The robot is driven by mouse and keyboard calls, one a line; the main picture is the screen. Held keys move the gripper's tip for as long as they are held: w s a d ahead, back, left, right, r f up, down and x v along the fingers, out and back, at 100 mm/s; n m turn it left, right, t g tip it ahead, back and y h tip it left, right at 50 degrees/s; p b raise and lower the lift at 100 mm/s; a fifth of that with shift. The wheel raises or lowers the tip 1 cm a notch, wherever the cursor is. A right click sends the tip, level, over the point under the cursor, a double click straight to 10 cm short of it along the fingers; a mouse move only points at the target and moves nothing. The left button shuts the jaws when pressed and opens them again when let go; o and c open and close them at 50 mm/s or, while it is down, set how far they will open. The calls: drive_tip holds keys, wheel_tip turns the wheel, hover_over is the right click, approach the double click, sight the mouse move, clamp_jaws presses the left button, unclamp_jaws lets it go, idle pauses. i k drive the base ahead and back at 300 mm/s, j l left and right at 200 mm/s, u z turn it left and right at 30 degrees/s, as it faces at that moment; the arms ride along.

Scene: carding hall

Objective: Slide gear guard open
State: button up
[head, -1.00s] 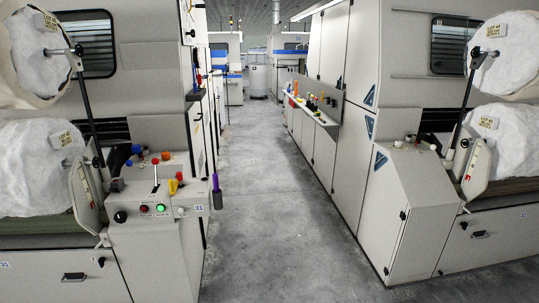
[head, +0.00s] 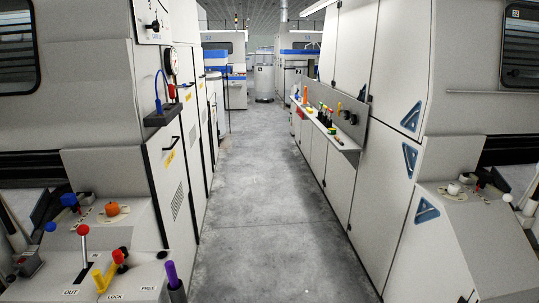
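I cannot tell for sure which part is the gear guard. The left machine's aisle side has tall pale panels (head: 170,215) with dark handles, yellow labels (head: 169,158) and a slotted vent. All of these panels look closed. My gripper is not in view.
A grey aisle floor (head: 265,215) runs clear between the machines. The left console has a red-knobbed lever (head: 83,230), a yellow lever (head: 103,278) and a purple handle (head: 172,274). A tool shelf (head: 340,141) juts from the right. A pale drum (head: 264,82) stands far back.

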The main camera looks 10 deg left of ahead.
sight(165, 149)
drive_tip(key=i+l+u, duration=0.2)
drive_tip(key=i+u, duration=0.25)
drive_tip(key=i, duration=0.3)
drive_tip(key=i+l+u, duration=0.5)
drive_tip(key=i, duration=0.15)
drive_tip(key=i+l+u, duration=0.45)
drive_tip(key=i+l, duration=0.15)
